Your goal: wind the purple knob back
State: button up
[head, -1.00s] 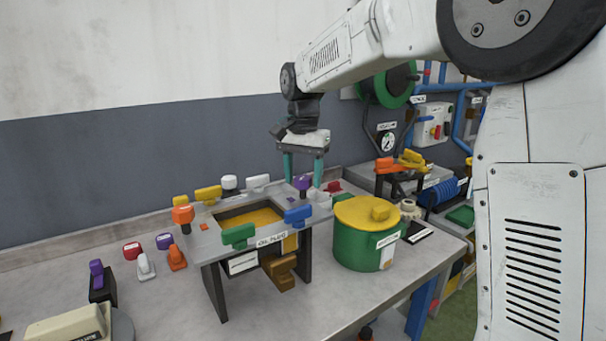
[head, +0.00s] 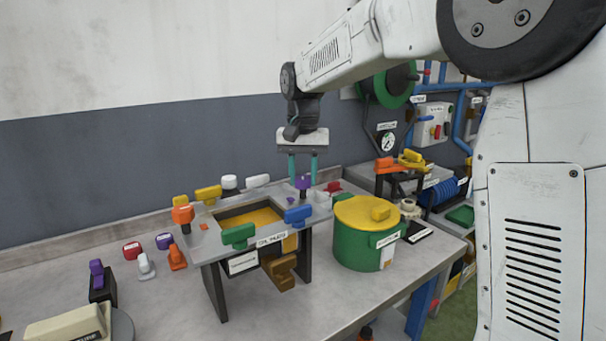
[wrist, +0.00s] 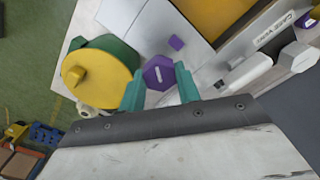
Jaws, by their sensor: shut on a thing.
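The purple knob (head: 303,184) stands at the right back corner of the grey turntable frame (head: 213,242). In the wrist view it is a six-sided purple knob (wrist: 158,73) with a pale stripe on top. My gripper (head: 302,178) points down over it, its teal fingers on either side. In the wrist view the gripper (wrist: 159,78) is shut on the knob. A small purple square (wrist: 176,42) lies on the grey plate beside it. The finger contact is small and partly hidden in the head view.
Close around are a blue handle (head: 298,214), a white handle (wrist: 248,70) and a green drum with a yellow lid (head: 367,212). An orange knob (head: 182,214) and green handle (head: 239,236) stand on the frame's left and front. Another purple knob (head: 96,270) stands far left.

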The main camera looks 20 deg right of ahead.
aim_at(303, 177)
jog(key=n, duration=0.5)
jog(key=shift+n, duration=0.3)
jog(key=n, duration=1.2)
jog(key=shift+n, duration=0.3)
jog(key=n, duration=0.5)
jog(key=shift+n, duration=0.7)
jog(key=o, duration=1)
jog(key=shift+r, duration=0.1)
notch_tip(303, 177, up, 8)
jog(key=shift+f, duration=0.15)
